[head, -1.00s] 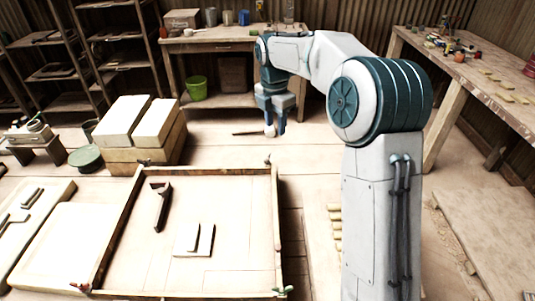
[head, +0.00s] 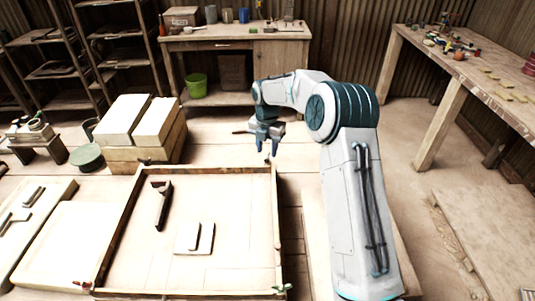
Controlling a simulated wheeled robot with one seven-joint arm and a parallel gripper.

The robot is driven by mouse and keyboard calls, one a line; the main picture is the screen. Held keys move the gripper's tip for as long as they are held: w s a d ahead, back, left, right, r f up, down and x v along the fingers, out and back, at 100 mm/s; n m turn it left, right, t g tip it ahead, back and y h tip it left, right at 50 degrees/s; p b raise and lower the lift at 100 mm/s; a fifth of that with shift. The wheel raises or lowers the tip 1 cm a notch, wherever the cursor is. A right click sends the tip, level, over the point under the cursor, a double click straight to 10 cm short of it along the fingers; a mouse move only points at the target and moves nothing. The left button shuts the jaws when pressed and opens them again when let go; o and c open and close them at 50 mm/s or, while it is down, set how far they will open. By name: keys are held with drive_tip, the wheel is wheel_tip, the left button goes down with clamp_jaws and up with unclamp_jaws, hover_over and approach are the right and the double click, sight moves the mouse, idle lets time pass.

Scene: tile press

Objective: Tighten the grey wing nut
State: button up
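A wooden frame (head: 125,215) lies low in front of me, with small wing nuts at its corners. The one at the far right corner (head: 268,160) looks greyish, but it is too small to be sure of its colour. Another, dark one (head: 145,161) is at the far left corner. A red one (head: 80,285) is at the near left and a green one (head: 281,288) at the near right. My gripper (head: 266,151) points down just above the far right corner. Its fingers look apart, with nothing seen between them. Whether a finger touches the nut cannot be told.
Inside the frame lie a dark angled tool (head: 162,205) and a pale block with a handle (head: 194,238). Pale slabs on wooden blocks (head: 155,150) stand behind its left side. A workbench (head: 238,35) is at the back, another table (head: 480,75) at the right. The floor between is clear.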

sight(267, 158)
drive_tip(key=shift+f, duration=1.7)
clamp_jaws()
drive_tip(key=shift+m, duration=0.3)
drive_tip(key=m+b, duration=0.1)
drive_tip(key=m, duration=0.4)
drive_tip(key=shift+m, duration=0.3)
drive_tip(key=m+b, duration=0.1)
drive_tip(key=m, duration=0.5)
drive_tip(key=shift+r, duration=0.1)
drive_tip(key=shift+m, duration=0.4)
